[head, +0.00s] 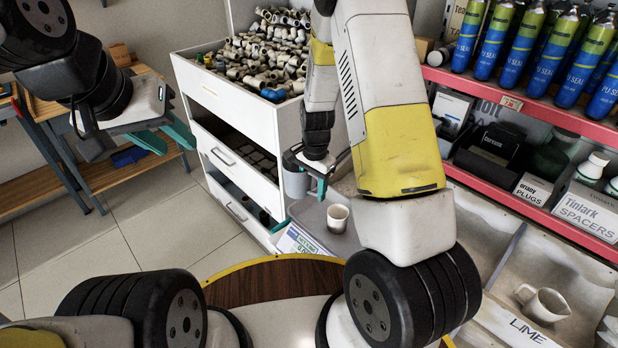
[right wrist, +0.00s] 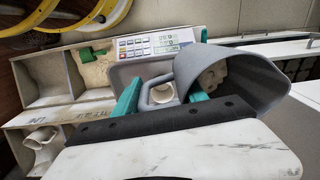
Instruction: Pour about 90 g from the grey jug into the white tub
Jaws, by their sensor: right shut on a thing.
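The grey jug (head: 296,183) hangs in my right gripper (head: 318,176), left of and above the white tub, and looks near upright in the head view. In the right wrist view the jug (right wrist: 262,88) shows its wide mouth with pale lumpy contents inside. The teal fingers of my right gripper (right wrist: 163,97) are at its handle. The white tub (head: 338,217) stands upright on the grey pan of a scale (head: 315,215). In the right wrist view the tub (right wrist: 163,92) shows through the handle; its contents are unclear. My left gripper (head: 165,138) is open and empty at upper left.
A white drawer cabinet (head: 240,115) with pipe fittings stands behind the jug. A red shelf (head: 530,115) with cans and boxes is at right. A wooden bench (head: 130,175) stands at left beyond open floor.

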